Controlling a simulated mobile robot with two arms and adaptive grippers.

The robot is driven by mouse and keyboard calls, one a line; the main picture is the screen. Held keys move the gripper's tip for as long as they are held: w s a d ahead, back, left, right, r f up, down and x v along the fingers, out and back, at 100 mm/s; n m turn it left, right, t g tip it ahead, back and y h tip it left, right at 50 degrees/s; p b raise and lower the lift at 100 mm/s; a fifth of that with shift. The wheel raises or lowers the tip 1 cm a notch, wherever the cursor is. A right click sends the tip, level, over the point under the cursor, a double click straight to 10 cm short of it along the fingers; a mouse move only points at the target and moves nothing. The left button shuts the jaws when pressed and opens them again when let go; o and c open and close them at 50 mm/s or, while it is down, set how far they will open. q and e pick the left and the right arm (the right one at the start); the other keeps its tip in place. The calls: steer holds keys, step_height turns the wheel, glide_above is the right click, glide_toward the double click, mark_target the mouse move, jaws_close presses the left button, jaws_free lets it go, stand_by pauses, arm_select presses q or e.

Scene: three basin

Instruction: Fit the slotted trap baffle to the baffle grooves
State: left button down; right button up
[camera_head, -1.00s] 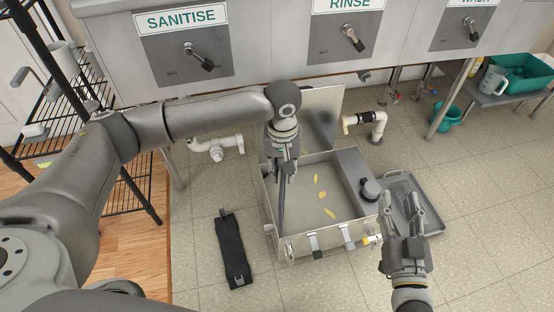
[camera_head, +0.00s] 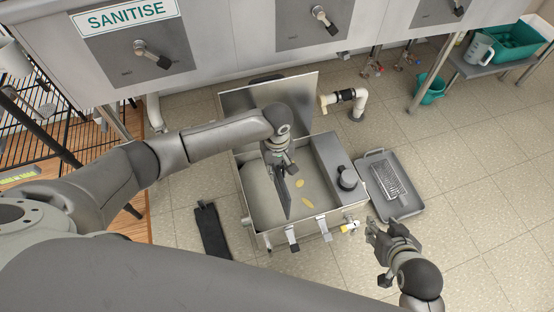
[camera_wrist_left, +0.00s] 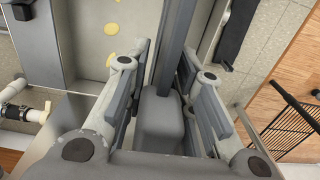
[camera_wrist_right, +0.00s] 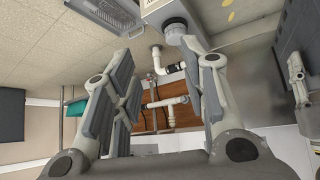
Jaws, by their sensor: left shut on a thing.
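The slotted trap baffle (camera_head: 283,194) is a dark flat panel, upright over the open metal trap (camera_head: 258,205). My left gripper (camera_head: 277,158) is shut on its upper edge. The left wrist view shows the baffle (camera_wrist_left: 179,38) edge-on between the fingers (camera_wrist_left: 168,95). Its lower end reaches down into the basin; I cannot tell whether it touches anything. The baffle grooves are not clearly visible. My right gripper (camera_head: 376,252) is empty, to the right of the trap's front corner. The right wrist view shows its fingers (camera_wrist_right: 165,80) wide apart.
The trap's lid (camera_head: 268,93) stands open at the back. A grey tray (camera_head: 404,208) with a grate lies right of the trap. A black strip (camera_head: 212,230) lies on the floor at left. Sinks and white pipes (camera_head: 357,98) are behind.

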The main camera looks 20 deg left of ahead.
arm_select(q)
steer(key=f+b, duration=0.1)
steer(key=w+f+b, duration=0.1)
steer(key=f, duration=0.1)
steer(key=shift+f, duration=0.2)
arm_select(e)
step_height(320, 180, up, 9)
steer(key=w+t, duration=0.2)
steer(key=shift+w+a+f+t+y, duration=0.2)
steer(key=shift+w+a+t+y, duration=0.1)
steer(key=shift+w+a, duration=0.05)
steer(key=s+d+f+g+h+p, duration=0.1)
steer(key=s+d+f+g, duration=0.15)
steer(key=s+f, duration=0.2)
arm_select(q)
steer(key=shift+f+b, duration=1.25)
steer(key=shift+f, duration=1.55)
arm_select(e)
steer(key=w+a+r+t+y, duration=0.1)
steer(key=w+a+r+t, duration=0.3)
steer(key=w+r, duration=0.3)
steer(key=shift+w+r+t+y, duration=0.25)
steer(key=shift+r+t+y, duration=0.15)
steer(key=shift+r+t, duration=0.3)
steer(key=shift+f, duration=0.15)
